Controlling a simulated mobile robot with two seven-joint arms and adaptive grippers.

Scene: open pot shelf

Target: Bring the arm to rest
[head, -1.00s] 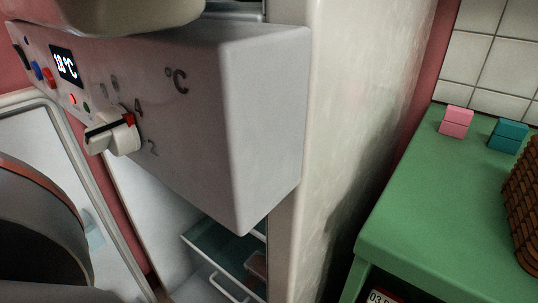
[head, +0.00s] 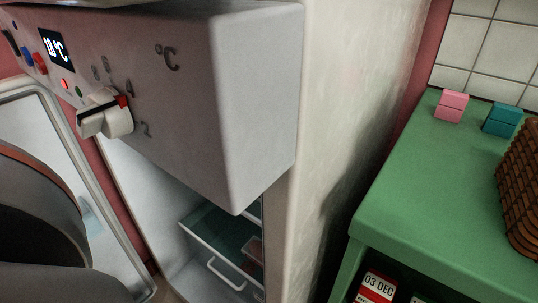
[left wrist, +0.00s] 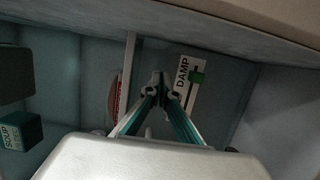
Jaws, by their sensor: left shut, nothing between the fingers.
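My left gripper (left wrist: 160,88) shows in the left wrist view, its two teal-sided fingers brought together at the tips with nothing between them. Behind the fingertips is a white label reading DAMP (left wrist: 186,88) with a small green piece on it. The head view shows no gripper; a dark rounded arm part of mine with an orange band fills its lower left. My right gripper is in neither view.
A white control box (head: 215,110) with a knob (head: 104,114) juts out above an open fridge with a drawer (head: 222,240). A green counter (head: 430,190) at right holds a pink block (head: 451,106), a teal block (head: 501,120) and a wicker basket (head: 522,190). A teal SOUP box (left wrist: 20,132) is at left in the wrist view.

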